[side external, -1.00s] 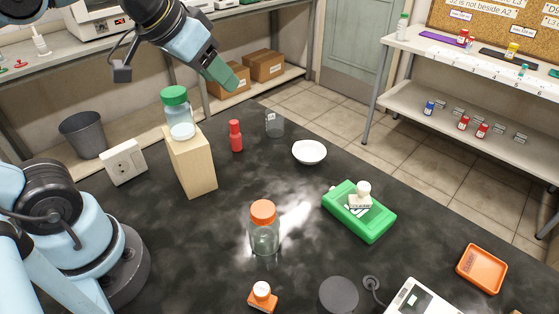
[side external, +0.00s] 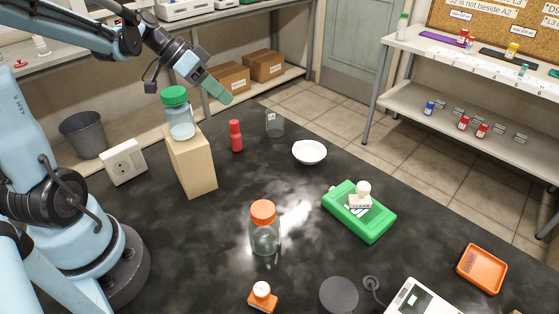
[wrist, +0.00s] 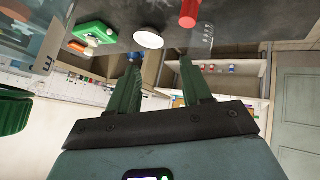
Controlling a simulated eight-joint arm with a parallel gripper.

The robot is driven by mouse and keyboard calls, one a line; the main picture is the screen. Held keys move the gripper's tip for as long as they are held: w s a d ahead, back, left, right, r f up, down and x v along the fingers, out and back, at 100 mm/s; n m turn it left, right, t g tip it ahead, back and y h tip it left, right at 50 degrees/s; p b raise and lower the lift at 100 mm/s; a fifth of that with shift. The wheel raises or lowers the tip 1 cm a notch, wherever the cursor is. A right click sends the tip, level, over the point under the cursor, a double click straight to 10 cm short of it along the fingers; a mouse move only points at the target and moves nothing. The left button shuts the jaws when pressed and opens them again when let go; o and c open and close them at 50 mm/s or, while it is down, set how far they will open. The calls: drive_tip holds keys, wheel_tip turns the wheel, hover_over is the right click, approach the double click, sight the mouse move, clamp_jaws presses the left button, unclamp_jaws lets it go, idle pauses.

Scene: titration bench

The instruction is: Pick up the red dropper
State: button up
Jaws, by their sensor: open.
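The red dropper (side external: 236,137) is a small upright red bottle with a narrow top, standing on the dark bench near its back edge. It also shows in the wrist view (wrist: 188,13) at the top edge, partly cut off. My gripper (side external: 221,94) is above the bench and just up and left of the dropper in the side view, apart from it. In the wrist view its two green fingers (wrist: 161,72) are spread with nothing between them.
A green-capped jar (side external: 178,118) stands on a wooden block (side external: 193,165) left of the dropper. A clear beaker (side external: 275,124) and a white dish (side external: 309,152) are to its right. An orange-capped bottle (side external: 264,232) and a green container (side external: 372,222) stand nearer the front.

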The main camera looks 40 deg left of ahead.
drive_tip(key=s+a+f+m+t+h, duration=0.2)
drive_tip(key=a+f+m, duration=0.15)
drive_tip(key=a, duration=0.25)
drive_tip(key=m+t+h, duration=0.2)
hover_over(232, 149)
drive_tip(key=a, duration=0.1)
drive_tip(key=f, duration=0.5)
drive_tip(key=shift+w+f, duration=0.3)
drive_tip(key=shift+f, duration=0.05)
clamp_jaws()
